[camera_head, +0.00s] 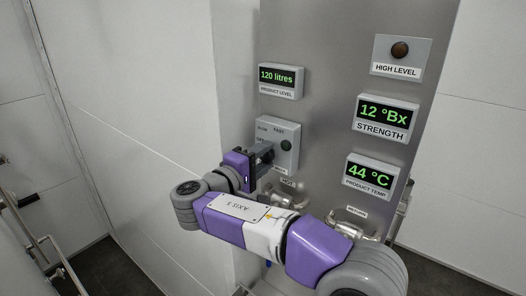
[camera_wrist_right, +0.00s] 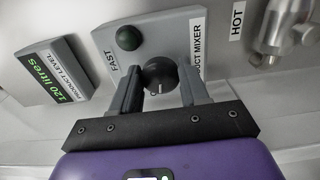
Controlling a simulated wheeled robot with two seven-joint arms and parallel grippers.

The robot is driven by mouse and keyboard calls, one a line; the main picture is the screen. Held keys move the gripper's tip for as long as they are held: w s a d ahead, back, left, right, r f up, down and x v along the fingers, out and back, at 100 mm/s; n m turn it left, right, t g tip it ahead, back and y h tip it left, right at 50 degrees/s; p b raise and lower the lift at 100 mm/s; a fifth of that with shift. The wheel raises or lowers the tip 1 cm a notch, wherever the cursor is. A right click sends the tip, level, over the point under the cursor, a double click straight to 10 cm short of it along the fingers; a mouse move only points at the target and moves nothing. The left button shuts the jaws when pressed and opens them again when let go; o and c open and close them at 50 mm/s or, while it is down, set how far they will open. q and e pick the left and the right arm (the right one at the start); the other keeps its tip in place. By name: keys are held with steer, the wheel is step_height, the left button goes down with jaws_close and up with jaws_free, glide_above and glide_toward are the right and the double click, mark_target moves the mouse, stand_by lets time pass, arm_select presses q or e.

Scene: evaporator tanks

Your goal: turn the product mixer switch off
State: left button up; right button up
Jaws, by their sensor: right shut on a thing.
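The product mixer panel (camera_head: 278,133) is a grey box on the steel wall, with a green lamp or button and labels that include FAST. It also shows in the right wrist view (camera_wrist_right: 158,38), where its PRODUCT MIXER label is partly covered. Its switch is a dark round knob (camera_wrist_right: 160,73). My right gripper (camera_wrist_right: 161,78) is shut on the knob, one finger on each side. In the head view my right gripper (camera_head: 265,157) covers the knob, and I cannot tell its setting. My left gripper is in neither view.
The PRODUCT LEVEL display (camera_head: 279,80) reads 120 litres, above the panel. The STRENGTH display (camera_head: 384,117) and PRODUCT TEMP display (camera_head: 371,175) are to the right. A HIGH LEVEL lamp (camera_head: 400,49) is at upper right. Metal valves (camera_wrist_right: 290,30) stand by the HOT label.

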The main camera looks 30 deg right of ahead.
steer(key=shift+n+p, duration=0.65)
steer(key=shift+n, duration=0.45)
steer(key=o, duration=1)
steer(key=shift+o, duration=0.2)
steer(key=shift+a, duration=0.15)
steer(key=b+v, duration=0.1)
steer(key=v, duration=0.6)
steer(key=shift+a, duration=0.2)
steer(key=shift+s, duration=0.1)
